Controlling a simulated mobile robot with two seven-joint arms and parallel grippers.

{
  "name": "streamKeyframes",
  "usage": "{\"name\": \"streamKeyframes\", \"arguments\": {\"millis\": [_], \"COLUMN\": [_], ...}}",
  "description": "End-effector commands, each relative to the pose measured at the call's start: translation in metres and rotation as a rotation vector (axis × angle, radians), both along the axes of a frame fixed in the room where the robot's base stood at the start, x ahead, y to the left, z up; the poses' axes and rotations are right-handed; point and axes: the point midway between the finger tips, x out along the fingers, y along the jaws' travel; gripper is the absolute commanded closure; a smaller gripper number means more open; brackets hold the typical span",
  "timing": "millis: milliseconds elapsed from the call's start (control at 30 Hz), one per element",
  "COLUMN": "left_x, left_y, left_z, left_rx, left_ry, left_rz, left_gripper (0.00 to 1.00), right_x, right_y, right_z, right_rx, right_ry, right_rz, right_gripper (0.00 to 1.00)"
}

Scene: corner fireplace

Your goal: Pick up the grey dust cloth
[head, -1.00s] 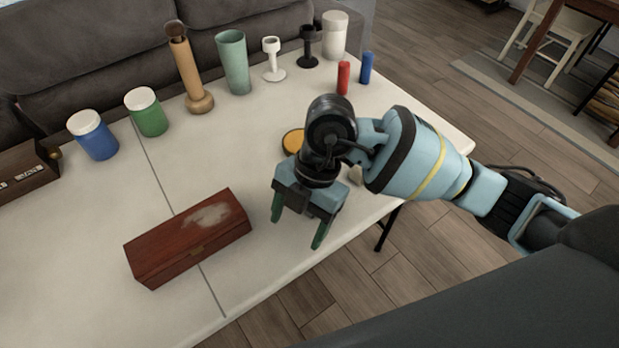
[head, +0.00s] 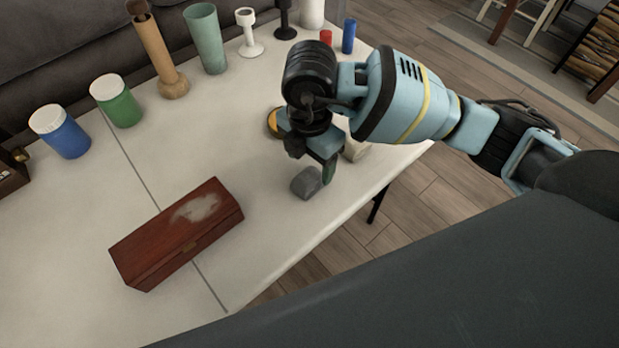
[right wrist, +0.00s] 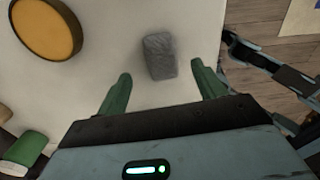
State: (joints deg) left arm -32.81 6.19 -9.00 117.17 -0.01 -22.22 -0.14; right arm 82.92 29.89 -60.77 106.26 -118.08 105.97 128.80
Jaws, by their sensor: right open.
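The grey dust cloth (head: 306,182) is a small folded grey block lying on the white table. It also shows in the right wrist view (right wrist: 159,57), ahead of the fingertips and between their lines. My right gripper (head: 322,172) hangs close above and beside the cloth, pointing down. In the right wrist view its two green fingers (right wrist: 160,88) are spread wide with nothing between them. Whether the gripper touches the cloth cannot be told, but the wrist view shows a gap. My left gripper is in neither view.
A reddish wooden box (head: 178,236) with a dusty patch lies left of the cloth on the table (head: 95,215). A round yellow-topped tin (head: 272,122) and a pale object (head: 355,150) are near my gripper. Jars, a brush holder and cups line the back. The front table edge is close.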

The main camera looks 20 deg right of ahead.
Motion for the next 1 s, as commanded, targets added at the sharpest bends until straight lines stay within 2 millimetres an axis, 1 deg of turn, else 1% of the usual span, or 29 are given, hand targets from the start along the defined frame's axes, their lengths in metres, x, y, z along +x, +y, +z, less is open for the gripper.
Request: {"name": "streamKeyframes", "arguments": {"millis": [100, 300, 400, 633, 1000], "left_x": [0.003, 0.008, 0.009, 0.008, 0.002], "left_y": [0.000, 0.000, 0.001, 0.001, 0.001], "left_z": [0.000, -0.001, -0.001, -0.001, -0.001], "left_rx": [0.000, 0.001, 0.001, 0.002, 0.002], "left_ry": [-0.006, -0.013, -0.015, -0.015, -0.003], "left_rz": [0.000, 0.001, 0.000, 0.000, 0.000], "left_gripper": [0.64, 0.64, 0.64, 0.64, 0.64], "right_x": [-0.004, -0.005, -0.005, -0.005, -0.005], "right_y": [0.001, 0.001, 0.002, 0.002, 0.002], "right_z": [-0.017, -0.043, -0.048, -0.048, -0.048], "right_rx": [-0.002, -0.002, 0.000, 0.000, 0.000], "right_ry": [0.005, 0.005, 0.003, 0.001, 0.001], "right_rz": [0.000, -0.002, 0.000, 0.000, 0.000], "right_gripper": [0.31, 0.31, 0.31, 0.31, 0.79]}}
